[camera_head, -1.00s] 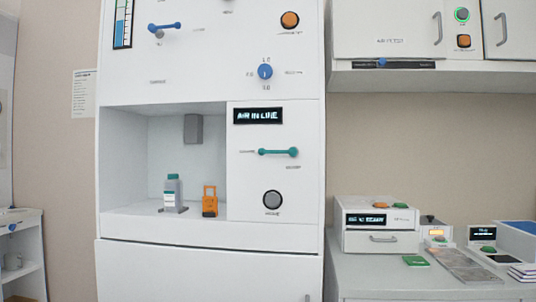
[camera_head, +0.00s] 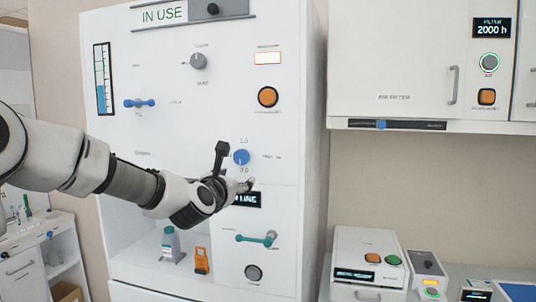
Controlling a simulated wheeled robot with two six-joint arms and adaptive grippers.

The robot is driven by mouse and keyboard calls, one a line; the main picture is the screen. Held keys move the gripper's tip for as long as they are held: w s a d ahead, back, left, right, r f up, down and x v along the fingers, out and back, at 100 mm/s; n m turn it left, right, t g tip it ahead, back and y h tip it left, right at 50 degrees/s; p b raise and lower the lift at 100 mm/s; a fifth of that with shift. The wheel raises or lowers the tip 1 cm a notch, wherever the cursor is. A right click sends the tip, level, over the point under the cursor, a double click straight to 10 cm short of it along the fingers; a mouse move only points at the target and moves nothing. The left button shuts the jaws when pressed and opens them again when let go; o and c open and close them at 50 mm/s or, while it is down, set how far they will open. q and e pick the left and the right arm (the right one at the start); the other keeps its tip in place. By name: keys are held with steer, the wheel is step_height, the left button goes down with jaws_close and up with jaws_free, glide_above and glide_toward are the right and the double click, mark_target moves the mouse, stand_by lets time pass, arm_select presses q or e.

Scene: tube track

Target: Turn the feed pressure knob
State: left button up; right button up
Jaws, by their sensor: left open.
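A round blue knob (camera_head: 241,157) with small numbers around it sits on the white cabinet front. A grey knob (camera_head: 198,61) sits higher up. The labels are too blurred to tell which one is the feed pressure knob. My left arm comes in from the left across the panel. Its gripper (camera_head: 236,168) is open, with one dark finger upright left of the blue knob and the other below it. I cannot tell whether either finger touches the knob. The gripper partly hides the dark display (camera_head: 247,200) below. My right gripper is not in view.
A blue lever (camera_head: 140,103), an orange button (camera_head: 268,97) and a teal lever (camera_head: 256,239) are also on the panel. A bottle (camera_head: 170,245) and an orange device (camera_head: 201,261) stand in the niche below my arm. A wall cabinet (camera_head: 390,60) hangs at right.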

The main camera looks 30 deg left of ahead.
mark_target(240, 157)
arm_select(q)
step_height(240, 157, up, 5)
steer(key=s+a, duration=0.1)
steer(key=s, duration=0.1)
steer(key=shift+t, duration=0.3)
steer(key=p+x, duration=0.1)
steer(key=x, duration=0.2)
steer(key=p+x, duration=0.2)
steer(key=f+p+x, duration=0.1)
steer(key=x, duration=0.2)
steer(key=shift+w+d, duration=0.25)
steer(key=shift+w, duration=0.15)
steer(key=shift+a, duration=0.15)
steer(key=shift+s+a, duration=0.2)
steer(key=shift+s, duration=0.1)
steer(key=shift+w+d, duration=0.15)
steer(key=c, duration=1.1)
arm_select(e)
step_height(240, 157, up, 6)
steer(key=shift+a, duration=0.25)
